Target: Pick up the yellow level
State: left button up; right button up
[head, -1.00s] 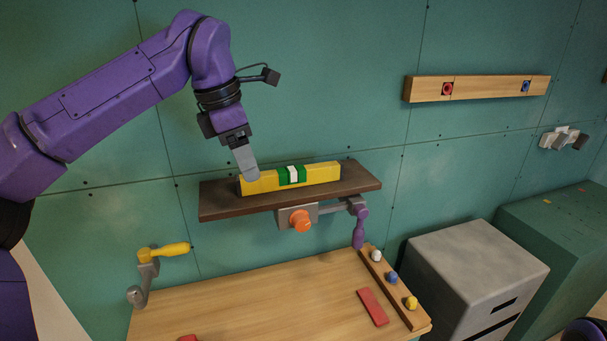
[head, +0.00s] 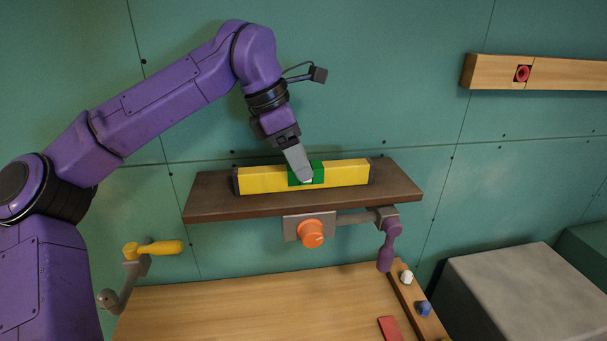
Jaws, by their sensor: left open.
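The yellow level (head: 344,174) lies lengthwise on a dark brown wooden shelf (head: 212,203) fixed to the green wall. It has a green middle section with a small white part, and dark ends. My left gripper (head: 304,177) is open and points down at the level's green middle. Its finger covers part of the green section and most of the white part. I cannot tell whether it touches the level. The far finger is hidden. My right gripper is not in view.
Below the shelf are an orange knob (head: 311,234) and a purple handle (head: 389,245). A yellow-handled crank (head: 155,249) is at lower left. A wooden workbench (head: 240,305) stands below, mostly clear. A grey cabinet (head: 515,290) is at right.

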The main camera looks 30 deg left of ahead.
pick_arm(q)
jog(key=f, duration=0.1)
jog(key=w+f, duration=0.2)
jog(key=shift+w+d+f, duration=0.1)
jog(key=shift+w+d, duration=0.1)
jog(key=shift+d, duration=0.1)
jog(key=shift+f, duration=0.15)
jog(key=shift+s+r, duration=0.25)
jog(key=shift+s, duration=0.3)
jog(key=shift+c, duration=0.3)
jog(key=shift+w, duration=0.15)
grip_shut()
